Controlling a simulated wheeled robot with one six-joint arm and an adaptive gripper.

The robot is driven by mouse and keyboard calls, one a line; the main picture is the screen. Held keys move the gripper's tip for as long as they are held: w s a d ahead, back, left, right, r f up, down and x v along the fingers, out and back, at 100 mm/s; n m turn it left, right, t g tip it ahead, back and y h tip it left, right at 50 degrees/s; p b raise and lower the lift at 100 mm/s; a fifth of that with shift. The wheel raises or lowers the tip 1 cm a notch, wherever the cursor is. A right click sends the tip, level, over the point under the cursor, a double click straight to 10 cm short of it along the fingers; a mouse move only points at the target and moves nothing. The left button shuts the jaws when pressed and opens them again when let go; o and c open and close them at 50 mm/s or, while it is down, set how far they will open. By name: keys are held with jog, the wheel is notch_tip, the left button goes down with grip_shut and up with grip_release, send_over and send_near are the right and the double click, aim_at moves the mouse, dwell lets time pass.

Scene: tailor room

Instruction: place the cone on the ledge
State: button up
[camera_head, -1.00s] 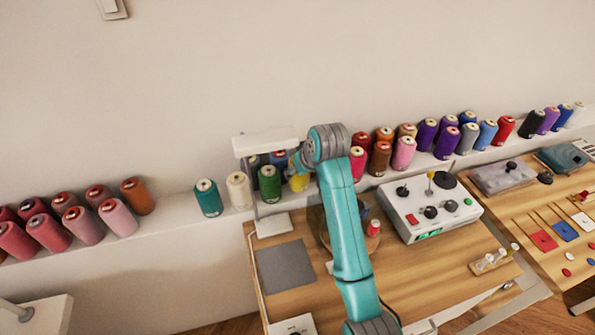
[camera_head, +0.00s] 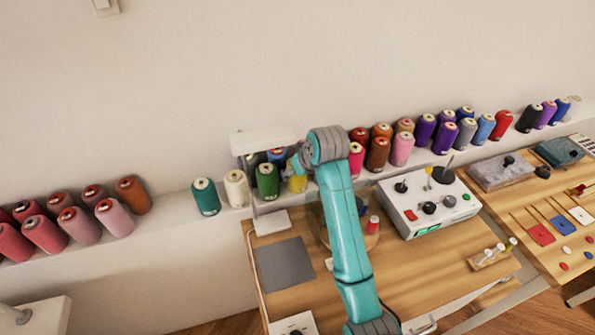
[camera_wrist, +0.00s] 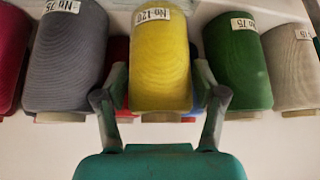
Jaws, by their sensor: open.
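A yellow cone (camera_head: 297,184) of thread shows partly behind my arm in the head view. In the wrist view the yellow cone (camera_wrist: 160,60), labelled No 120, stands between the two fingers of my open gripper (camera_wrist: 160,85). The fingers are on either side of it; I cannot tell whether they touch it. In the head view my gripper is mostly hidden behind the wrist and the cones. The white ledge (camera_head: 166,208) runs along the wall and bears many cones, with a bare stretch left of the teal cone.
A green cone (camera_wrist: 237,60) and a grey cone (camera_wrist: 65,58) stand close beside the yellow one. A white stand (camera_head: 264,143) rises near my wrist. The wooden table (camera_head: 322,292) below holds a control box (camera_head: 428,203) and a grey mat (camera_head: 285,263).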

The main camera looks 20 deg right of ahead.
jog(key=v, duration=1.1)
jog(key=shift+s, duration=0.15)
